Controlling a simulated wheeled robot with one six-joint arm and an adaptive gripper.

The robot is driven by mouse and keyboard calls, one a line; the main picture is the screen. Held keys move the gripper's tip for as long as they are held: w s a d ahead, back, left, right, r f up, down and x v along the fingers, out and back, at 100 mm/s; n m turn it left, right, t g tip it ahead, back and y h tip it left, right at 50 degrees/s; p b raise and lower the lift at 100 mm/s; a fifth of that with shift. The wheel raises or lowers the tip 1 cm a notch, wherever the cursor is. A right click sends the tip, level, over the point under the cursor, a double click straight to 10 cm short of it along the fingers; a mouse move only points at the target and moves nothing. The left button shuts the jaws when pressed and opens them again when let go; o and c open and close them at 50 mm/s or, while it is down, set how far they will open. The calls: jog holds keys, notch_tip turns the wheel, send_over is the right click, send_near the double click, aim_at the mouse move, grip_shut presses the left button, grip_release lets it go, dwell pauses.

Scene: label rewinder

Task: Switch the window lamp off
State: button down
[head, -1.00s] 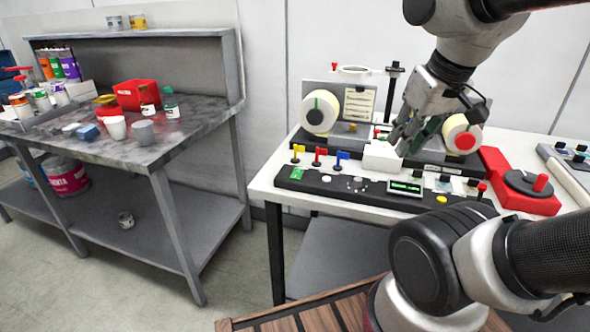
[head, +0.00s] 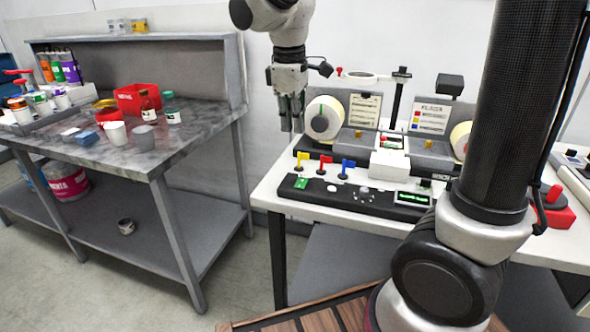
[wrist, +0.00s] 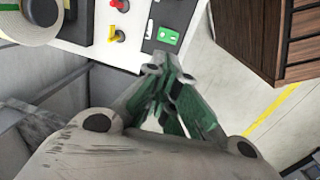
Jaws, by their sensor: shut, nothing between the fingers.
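The label rewinder's black front panel (head: 345,200) lies along the near edge of the white table. A green rocker switch (head: 301,183) is at its left end; it also shows in the wrist view (wrist: 168,36), just beyond my fingertips. I cannot tell which control belongs to the window lamp, or whether a lamp is lit. Yellow (head: 301,161), red (head: 324,164) and blue (head: 346,168) keys stand in a row behind the panel. My gripper (head: 292,128) is shut and empty, pointing down above the table's left end, left of the white label roll (head: 322,118).
A white box (head: 389,165) and a small green display (head: 412,198) sit right of the keys. My own arm hides much of the machine's right side. A grey workbench (head: 180,150) with cups and a red bin (head: 137,97) stands left, with a floor gap between.

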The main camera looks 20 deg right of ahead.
aim_at(295, 184)
jog(key=f, duration=0.4)
jog(key=w+f, duration=0.1)
jog(key=f, duration=0.4)
jog(key=d+f, duration=0.1)
jog(key=f, duration=0.4)
jog(key=shift+w, duration=0.15)
jog(key=shift+d+f, duration=0.15)
jog(key=shift+f, duration=0.15)
jog(key=shift+s+a+r, duration=0.2)
jog(key=shift+s+a, duration=0.3)
jog(key=shift+s, duration=0.1)
